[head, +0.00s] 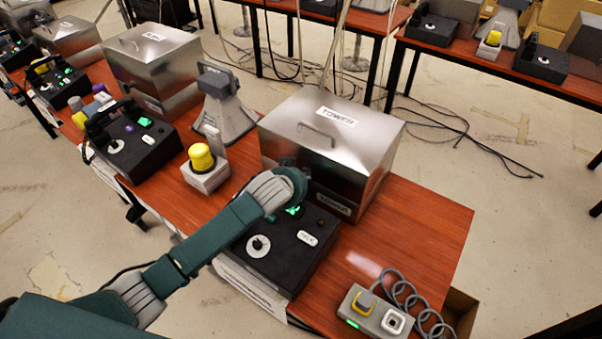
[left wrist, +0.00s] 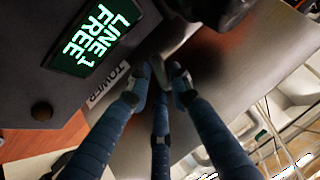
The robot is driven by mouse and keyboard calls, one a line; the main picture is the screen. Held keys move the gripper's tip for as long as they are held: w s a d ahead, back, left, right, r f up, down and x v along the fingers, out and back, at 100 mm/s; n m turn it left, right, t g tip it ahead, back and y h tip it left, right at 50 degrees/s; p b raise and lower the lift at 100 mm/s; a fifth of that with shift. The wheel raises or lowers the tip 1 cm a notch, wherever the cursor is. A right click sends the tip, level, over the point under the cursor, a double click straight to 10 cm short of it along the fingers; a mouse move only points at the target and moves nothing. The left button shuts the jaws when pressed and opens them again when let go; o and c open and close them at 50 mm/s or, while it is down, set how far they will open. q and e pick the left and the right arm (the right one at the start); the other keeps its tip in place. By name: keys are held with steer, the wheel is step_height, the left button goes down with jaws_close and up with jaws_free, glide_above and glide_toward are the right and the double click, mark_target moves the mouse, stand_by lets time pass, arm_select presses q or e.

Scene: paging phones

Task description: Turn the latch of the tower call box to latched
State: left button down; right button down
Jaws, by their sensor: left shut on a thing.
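The tower call box (head: 362,160) is a brushed-steel box labelled TOWER, with a handle on its closed-looking lid. Its front shows in the left wrist view (left wrist: 215,85), with a TOWER plate (left wrist: 108,88). My left arm reaches over the black phone unit to the box's front. My left gripper (left wrist: 158,82) has its blue fingers drawn together at the box front, shut on a small grey metal piece (left wrist: 172,58) that looks like the latch. Fingers and shadow partly hide it, so its turn is unclear. In the head view my wrist hides the latch. My right gripper is not in view.
The black phone unit (head: 290,252) with a dial and TALK button stands before the box; its LINE 1 FREE screen (left wrist: 97,38) is lit green. A yellow-capped lamp (head: 203,160) and grey horn (head: 222,105) stand left. A switch box (head: 377,312) with coiled cable lies front right.

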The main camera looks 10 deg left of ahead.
arm_select(q)
steer(key=shift+w+a+r+n+g+h+p, duration=0.15)
steer(key=shift+n+g+h+p, duration=0.15)
steer(key=shift+h+p, duration=0.25)
steer(key=shift+a+n+g+h+p, duration=0.1)
steer(key=shift+n+g+h+p, duration=0.1)
steer(key=shift+n+h+p, duration=0.25)
steer(key=c, duration=1.8)
jaws_free()
steer(key=v, duration=1.2)
steer(key=shift+a, duration=0.15)
